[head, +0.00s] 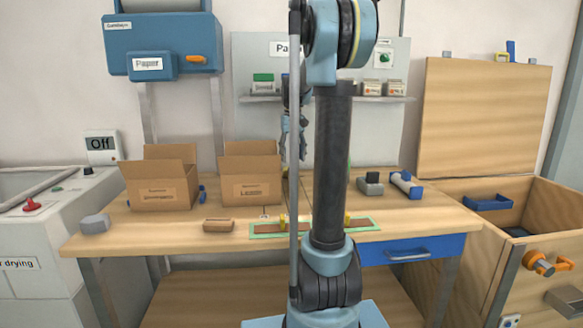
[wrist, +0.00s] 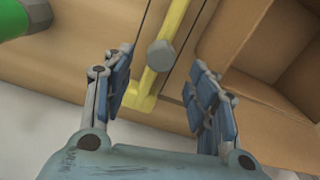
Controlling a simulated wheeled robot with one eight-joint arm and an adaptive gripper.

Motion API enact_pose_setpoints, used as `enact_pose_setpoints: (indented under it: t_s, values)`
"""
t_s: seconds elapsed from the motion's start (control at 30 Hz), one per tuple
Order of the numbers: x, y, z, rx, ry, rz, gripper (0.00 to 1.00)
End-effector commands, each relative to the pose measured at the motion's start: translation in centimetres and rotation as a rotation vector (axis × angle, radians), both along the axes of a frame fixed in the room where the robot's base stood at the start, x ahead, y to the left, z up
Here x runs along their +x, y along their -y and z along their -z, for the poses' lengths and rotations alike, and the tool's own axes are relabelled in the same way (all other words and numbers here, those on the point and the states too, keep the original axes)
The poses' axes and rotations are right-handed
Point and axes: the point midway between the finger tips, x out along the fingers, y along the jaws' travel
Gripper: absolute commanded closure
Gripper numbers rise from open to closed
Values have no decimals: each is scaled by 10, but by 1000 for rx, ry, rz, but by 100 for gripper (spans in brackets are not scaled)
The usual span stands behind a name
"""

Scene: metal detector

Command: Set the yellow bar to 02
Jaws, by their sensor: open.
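The yellow bar (wrist: 178,35) shows in the wrist view, running up the picture along a wooden surface, with a short foot at its lower end. A grey faceted knob (wrist: 160,56) sits over it. My gripper (wrist: 162,88) is open, with one blue-padded finger on each side of the bar and knob. I see no clear contact with either. In the head view my gripper (head: 293,140) points down above the back of the workbench, partly hidden by my arm. I cannot make out the bar or any 02 marking there.
Two open cardboard boxes (head: 160,192) (head: 250,187) stand on the workbench (head: 180,230), left of my arm. A green-edged board with yellow pegs (head: 268,229) lies at the front. A green object (wrist: 22,18) and box flaps (wrist: 240,40) flank my gripper.

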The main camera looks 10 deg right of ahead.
Motion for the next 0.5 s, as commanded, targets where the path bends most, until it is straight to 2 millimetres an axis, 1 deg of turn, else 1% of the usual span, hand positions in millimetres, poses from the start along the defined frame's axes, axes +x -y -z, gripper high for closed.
enact_pose_setpoints:
  t_s: [0.03,0.2,0.33,0.5]
  values:
    - [0,0,-10,0,0,0,47]
    - [1,0,-36,0,0,0,47]
    - [1,0,-50,0,0,0,47]
    - [1,0,-58,0,0,0,47]
